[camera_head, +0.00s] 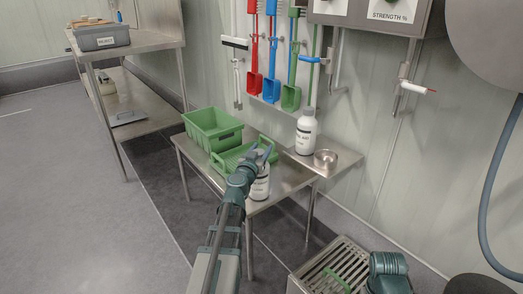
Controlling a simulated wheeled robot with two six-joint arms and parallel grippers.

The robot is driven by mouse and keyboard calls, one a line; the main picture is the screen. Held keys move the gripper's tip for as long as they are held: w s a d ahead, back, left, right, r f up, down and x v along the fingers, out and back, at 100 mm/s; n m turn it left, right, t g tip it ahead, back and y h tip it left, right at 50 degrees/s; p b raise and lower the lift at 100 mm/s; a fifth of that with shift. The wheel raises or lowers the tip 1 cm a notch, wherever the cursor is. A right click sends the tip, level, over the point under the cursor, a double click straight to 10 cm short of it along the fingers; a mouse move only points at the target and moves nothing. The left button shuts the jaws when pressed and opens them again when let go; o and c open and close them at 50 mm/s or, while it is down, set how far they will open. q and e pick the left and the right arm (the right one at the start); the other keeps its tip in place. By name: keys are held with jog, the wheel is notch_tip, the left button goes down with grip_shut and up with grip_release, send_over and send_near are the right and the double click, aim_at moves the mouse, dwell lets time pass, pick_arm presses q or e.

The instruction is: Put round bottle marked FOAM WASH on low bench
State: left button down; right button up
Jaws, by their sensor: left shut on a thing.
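My left gripper (263,153) reaches in over the low steel bench and is shut on a white round bottle (261,188). The gripper hides the bottle's top, and its dark label print is too small to read for sure. The bottle shows at the front edge of the low bench (288,184); I cannot tell whether its base touches the top. My right gripper is not in view.
A deep green crate (212,128) and a shallow green tray (229,161) sit left on the bench. Coloured tools hang on the wall behind.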

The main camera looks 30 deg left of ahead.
pick_arm(q)
jog(key=shift+f, duration=0.2)
jog(key=shift+c, duration=1.3)
grip_release()
jog(key=shift+r, duration=0.1)
